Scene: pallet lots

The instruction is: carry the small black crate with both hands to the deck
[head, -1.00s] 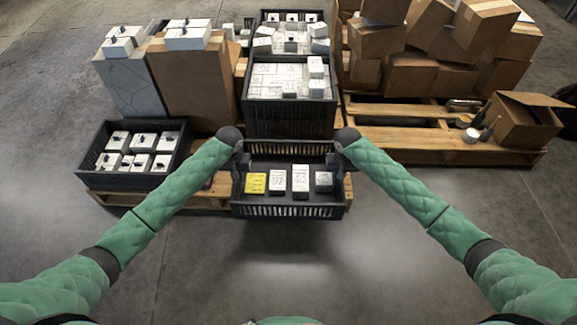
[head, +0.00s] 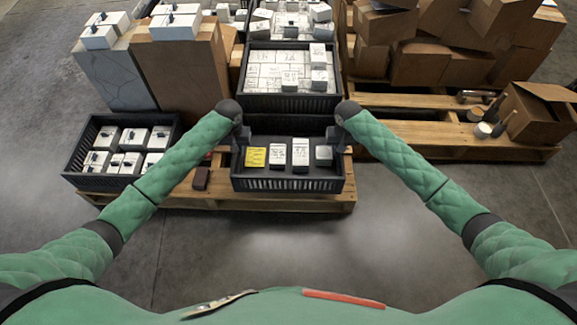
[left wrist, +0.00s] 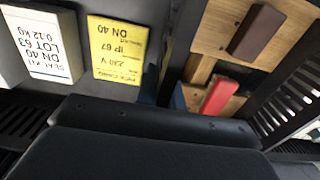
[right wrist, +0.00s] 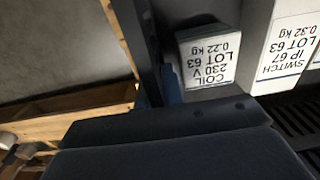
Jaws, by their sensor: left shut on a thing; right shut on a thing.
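The small black crate (head: 288,185) hangs level between my two grippers, over the front part of the wooden pallet deck (head: 300,203). Whether it touches the deck cannot be told. In it stand a yellow box (head: 255,157), two white boxes (head: 276,154) and a grey-white box (head: 323,155). My left gripper (head: 241,137) is shut on the crate's left wall, and my right gripper (head: 335,137) on its right wall. The yellow box also shows in the left wrist view (left wrist: 118,48), the grey-white one in the right wrist view (right wrist: 208,56). The fingertips are mostly hidden.
A larger black crate stack (head: 288,104) full of white boxes stands right behind. A black crate (head: 75,170) of white boxes stands left. A brown block (head: 201,178) and a red block (left wrist: 218,97) lie on the deck left of the crate. Another pallet (head: 440,138) holds cartons at right.

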